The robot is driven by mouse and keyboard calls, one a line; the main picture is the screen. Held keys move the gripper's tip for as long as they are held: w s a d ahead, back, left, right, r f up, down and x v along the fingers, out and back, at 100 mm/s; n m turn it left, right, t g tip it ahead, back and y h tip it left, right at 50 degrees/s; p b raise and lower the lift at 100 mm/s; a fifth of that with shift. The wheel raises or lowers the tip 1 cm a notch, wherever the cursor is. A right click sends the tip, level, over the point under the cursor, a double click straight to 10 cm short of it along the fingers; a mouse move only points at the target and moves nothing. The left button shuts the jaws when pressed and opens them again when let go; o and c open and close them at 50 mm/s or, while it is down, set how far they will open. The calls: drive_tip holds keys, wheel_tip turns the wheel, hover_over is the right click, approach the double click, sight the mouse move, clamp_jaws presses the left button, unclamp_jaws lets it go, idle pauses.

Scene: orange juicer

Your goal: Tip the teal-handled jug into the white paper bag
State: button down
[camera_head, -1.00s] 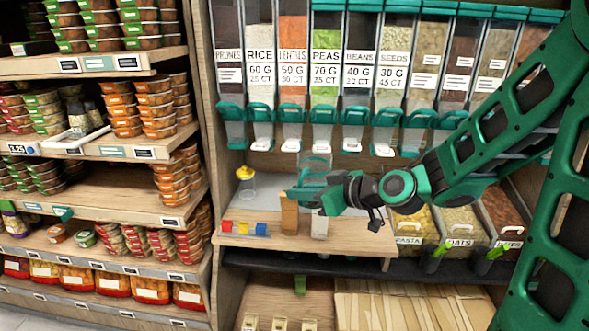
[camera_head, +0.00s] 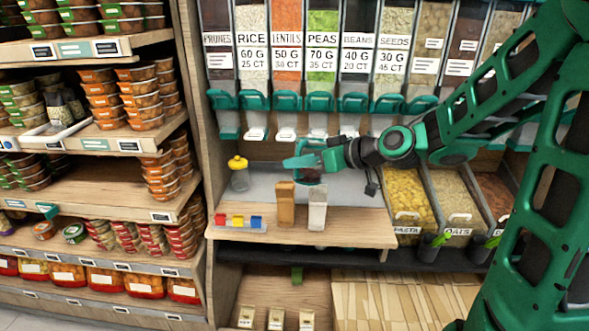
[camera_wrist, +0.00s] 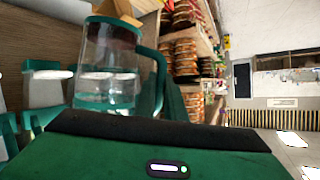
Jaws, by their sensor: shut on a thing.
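My gripper (camera_head: 322,158) is shut on the teal handle of the clear jug. In the wrist view the jug (camera_wrist: 106,52) stands out beyond the gripper, with its handle curving down to the fingers. I cannot tell what is inside it. In the head view the jug is mostly lost among the teal parts of the gripper, so its tilt is unclear. The white paper bag (camera_head: 317,213) stands upright on the wooden shelf, below and close to the gripper. A brown bag (camera_head: 285,206) stands just left of it.
Dispensers with spouts hang behind and above. Open bins of pasta (camera_head: 403,197) and oats (camera_head: 455,195) are at right. Shelves of tubs fill the left.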

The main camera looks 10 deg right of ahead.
sight(304, 143)
drive_tip(key=shift+w+d+r+m+g+y, duration=0.2)
drive_tip(key=shift+w+d+r+m, duration=0.1)
drive_tip(key=shift+r, duration=0.1)
drive_tip(key=shift+w+d+r+m+g+y, duration=0.2)
drive_tip(key=shift+w+r+m, duration=0.1)
drive_tip(key=shift+r, duration=0.1)
drive_tip(key=m, duration=0.1)
drive_tip(key=r+m+g+y, duration=0.1)
drive_tip(key=r+m, duration=0.1)
drive_tip(key=shift+w+d+r+g+y, duration=0.2)
drive_tip(key=shift+d+g+y, duration=0.05)
drive_tip(key=shift+g+y, duration=0.15)
drive_tip(key=w+d+m+y, duration=0.1)
drive_tip(key=w+m+g+y, duration=0.1)
drive_tip(key=m, duration=0.1)
drive_tip(key=shift+d+f+g, duration=0.2)
drive_tip(key=shift+d+g, duration=0.1)
drive_tip(key=shift+d, duration=0.1)
drive_tip(key=shift+w+d+f+m+g+y, duration=0.15)
drive_tip(key=shift+w+d+f+m+y, duration=0.25)
drive_tip(key=shift+w+d+f+m, duration=0.25)
drive_tip(key=shift+w+d+f+m+g+y, duration=0.15)
drive_tip(key=shift+w+d+f+m+y, duration=0.25)
drive_tip(key=shift+w+m, duration=0.4)
drive_tip(key=shift+w+d+r+m+y, duration=0.25)
drive_tip(key=shift+w+d+m+y, duration=0.1)
drive_tip(key=shift+w+d+m, duration=0.35)
drive_tip(key=shift+w+d+r+m+y, duration=0.25)
drive_tip(key=shift+w+d+m+y, duration=0.1)
drive_tip(key=shift+w+d+m, duration=0.3)
